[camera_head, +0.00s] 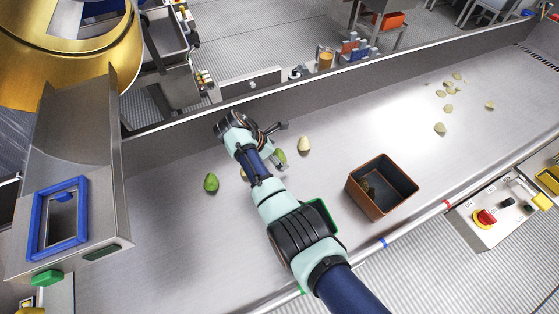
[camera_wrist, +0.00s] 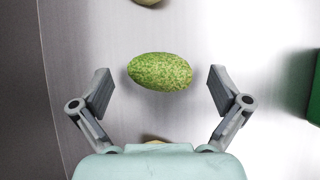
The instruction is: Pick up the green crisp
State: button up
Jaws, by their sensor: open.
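A speckled green crisp (camera_wrist: 160,71), oval and lying flat on the metal belt, sits between my gripper's fingers in the wrist view. My gripper (camera_wrist: 160,82) is open, with one finger on each side of the crisp and a visible gap to both. Another green crisp (camera_head: 211,182) lies alone to the left of my arm.
A pale crisp (camera_head: 304,145) lies just right of my gripper. A brown open box (camera_head: 400,208) stands on the belt's right front, with dark contents. Several pale crisps (camera_head: 440,128) lie far right. A metal wall (camera_head: 350,85) runs along the back.

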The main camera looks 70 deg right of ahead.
jog(key=shift+s+d+f, duration=0.1)
jog(key=shift+s+f, duration=0.05)
jog(key=shift+f, duration=0.2)
jog(key=shift+r, duration=0.1)
jog(key=shift+c, duration=0.3)
jog(key=c, duration=0.7)
